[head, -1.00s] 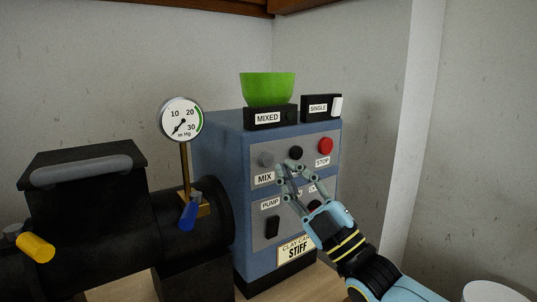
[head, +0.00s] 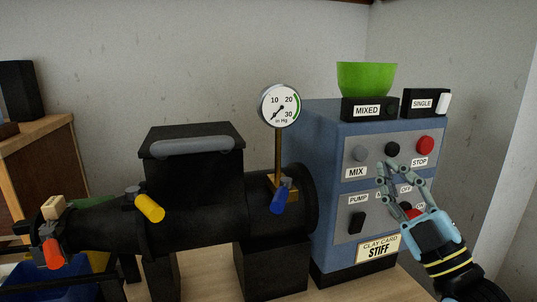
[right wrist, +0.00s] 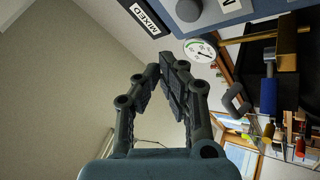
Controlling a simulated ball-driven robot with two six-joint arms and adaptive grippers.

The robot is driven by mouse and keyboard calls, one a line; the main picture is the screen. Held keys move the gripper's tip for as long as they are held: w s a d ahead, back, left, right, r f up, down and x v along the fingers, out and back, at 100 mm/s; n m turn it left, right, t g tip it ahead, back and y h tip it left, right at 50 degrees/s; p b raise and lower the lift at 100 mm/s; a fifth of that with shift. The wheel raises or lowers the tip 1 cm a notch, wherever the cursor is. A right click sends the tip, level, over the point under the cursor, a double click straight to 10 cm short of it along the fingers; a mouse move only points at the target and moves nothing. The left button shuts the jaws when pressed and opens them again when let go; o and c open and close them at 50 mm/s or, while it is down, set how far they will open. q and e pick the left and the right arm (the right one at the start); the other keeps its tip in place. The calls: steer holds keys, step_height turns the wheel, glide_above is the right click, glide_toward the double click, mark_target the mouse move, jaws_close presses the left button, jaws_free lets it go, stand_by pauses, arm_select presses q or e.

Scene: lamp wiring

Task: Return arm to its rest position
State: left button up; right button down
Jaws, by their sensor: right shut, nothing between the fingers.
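My right gripper (head: 386,170) is in front of the blue control cabinet (head: 325,150), its closed, empty fingertips just below the black knob (head: 392,149) on the upper panel. I cannot tell whether they touch the panel. The gripper body hides part of the lower panel and its labels. In the right wrist view the fingers (right wrist: 168,66) come together with nothing between them. The red STOP button (head: 424,145) and grey MIX knob (head: 360,153) sit on either side of the black knob. My left gripper is not in view.
The black machine barrel (head: 205,225) with a hopper (head: 190,150) lies left of the cabinet. A gauge (head: 279,106) stands on a thin brass post. A green bowl (head: 366,78) sits on the MIXED box (head: 368,110). Bare wall (right wrist: 60,100) fills the right wrist view's left side.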

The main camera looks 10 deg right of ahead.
steer(key=s+a+f+m+g+h, duration=0.25)
steer(key=f+m+g+h, duration=0.25)
steer(key=f+m+g, duration=0.6)
steer(key=s+f+m+g+h, duration=0.1)
steer(key=s+f+g, duration=0.35)
steer(key=s, duration=0.65)
steer(key=s+f+m+g, duration=0.1)
steer(key=s+f+g, duration=0.3)
steer(key=s, duration=0.7)
step_height(320, 180, down, 24)
steer(key=s+d+g, duration=0.2)
steer(key=g, duration=0.1)
steer(key=s+d+f+g, duration=0.1)
steer(key=s+f, duration=1.6)
steer(key=s, duration=0.1)
steer(key=shift+s+d+m, duration=0.25)
steer(key=shift+m, duration=0.05)
